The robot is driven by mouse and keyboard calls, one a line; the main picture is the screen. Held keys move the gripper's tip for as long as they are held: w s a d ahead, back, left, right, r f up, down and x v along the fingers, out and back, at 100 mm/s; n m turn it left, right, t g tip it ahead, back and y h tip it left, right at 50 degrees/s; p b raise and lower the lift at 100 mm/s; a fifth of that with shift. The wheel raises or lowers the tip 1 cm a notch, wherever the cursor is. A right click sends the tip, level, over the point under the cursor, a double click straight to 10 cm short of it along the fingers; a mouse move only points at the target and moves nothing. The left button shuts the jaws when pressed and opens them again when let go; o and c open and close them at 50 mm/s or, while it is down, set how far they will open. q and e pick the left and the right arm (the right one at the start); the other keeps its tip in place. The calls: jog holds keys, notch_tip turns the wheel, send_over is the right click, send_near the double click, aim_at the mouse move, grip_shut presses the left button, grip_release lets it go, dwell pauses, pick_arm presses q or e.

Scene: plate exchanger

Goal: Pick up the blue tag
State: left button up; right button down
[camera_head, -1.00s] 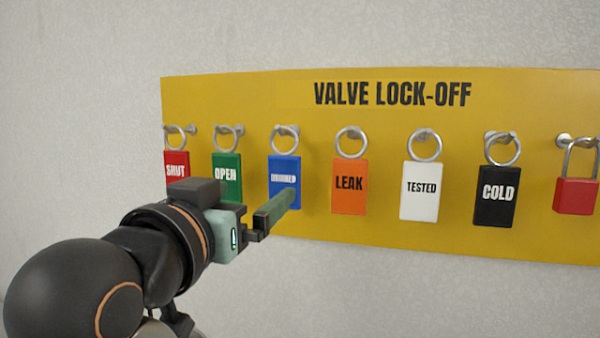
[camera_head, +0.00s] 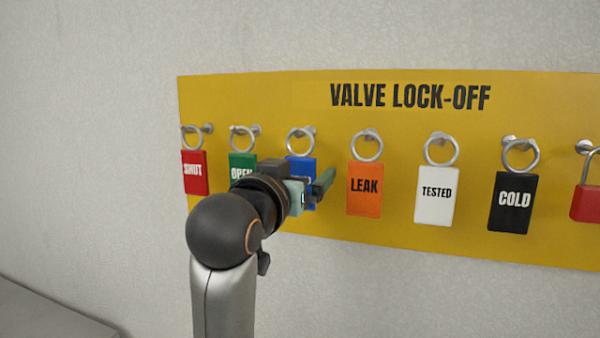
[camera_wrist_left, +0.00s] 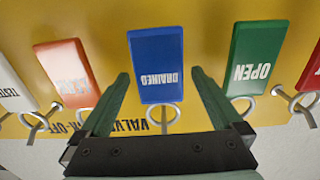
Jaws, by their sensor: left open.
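The blue tag (camera_head: 297,165) hangs by a metal ring from a peg on the yellow board, between the green and orange tags. In the head view my left gripper (camera_head: 315,185) is in front of it and hides its lower part. In the left wrist view the blue tag (camera_wrist_left: 157,65), marked DRAINED, appears upside down. The fingers of my left gripper (camera_wrist_left: 160,80) are open, one to each side of the tag's ring end. Whether they reach the tag's depth is hard to tell. My right gripper is not in view.
The yellow VALVE LOCK-OFF board (camera_head: 270,100) is on a pale wall. The green OPEN tag (camera_head: 241,165) and orange LEAK tag (camera_head: 364,205) hang close on either side. Red, white and black tags and a red padlock (camera_head: 586,203) hang farther along.

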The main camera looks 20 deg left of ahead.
pick_arm(q)
jog(key=shift+w, duration=0.2)
jog(key=c, duration=1.4)
jog(key=shift+c, duration=0.2)
jog(key=shift+r, duration=0.15)
